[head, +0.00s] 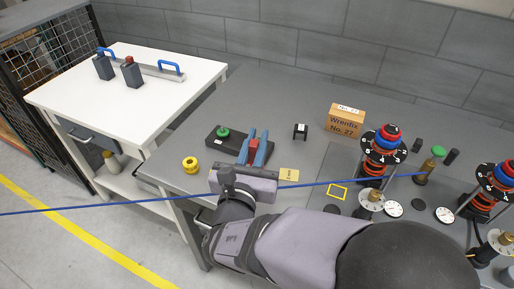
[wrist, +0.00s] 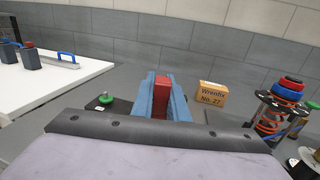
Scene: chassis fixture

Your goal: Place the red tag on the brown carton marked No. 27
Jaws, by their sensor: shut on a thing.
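My gripper (head: 254,150) has its blue fingers shut on the red tag (head: 253,148). The tag also shows between the fingers in the wrist view (wrist: 161,96). The gripper is over the grey table, in front of a black block with a green knob. The brown carton (head: 346,121), printed "Wrenfix No. 27", stands upright at the back of the table, to the right of the gripper and apart from it. It also shows in the wrist view (wrist: 212,96), right of the fingers. A small white label lies on its top.
A small black stand (head: 300,131) is between my gripper and the carton. Coil posts with black dials (head: 384,143) stand right of the carton. A yellow ring (head: 190,165) lies at the left. A blue cord (head: 120,206) crosses the head view.

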